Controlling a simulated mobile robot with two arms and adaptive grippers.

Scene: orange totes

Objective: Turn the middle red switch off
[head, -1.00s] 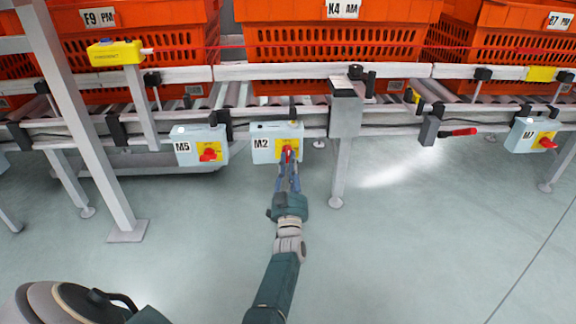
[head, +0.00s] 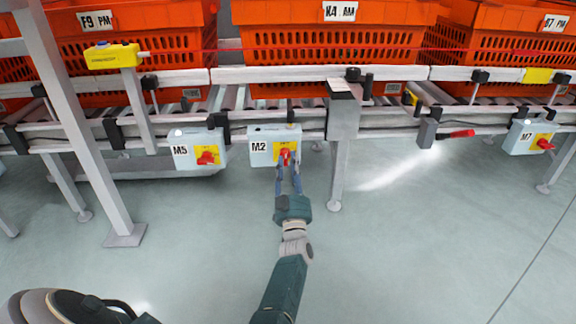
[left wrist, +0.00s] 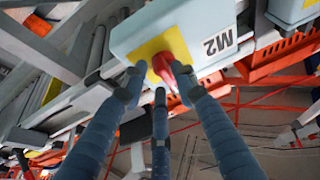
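The middle red switch (head: 285,155) sits on a yellow plate on a pale blue box marked M2 (head: 262,143), mounted under the conveyor rail. The switch also shows in the left wrist view (left wrist: 166,72), on the box's yellow plate. My left gripper (head: 287,168) reaches up to it from below. In the left wrist view its blue fingers (left wrist: 160,92) are spread around the red knob, one close to its right side, with a gap on the left. The fingertips partly hide the knob, so its exact angle is hard to read. My right gripper is not in view.
Box M5 (head: 198,150) with a red switch is close on the left, and box M7 (head: 530,136) is far right. A grey post (head: 340,130) stands just right of M2. Orange totes (head: 330,45) rest on the conveyor above. The floor below is clear.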

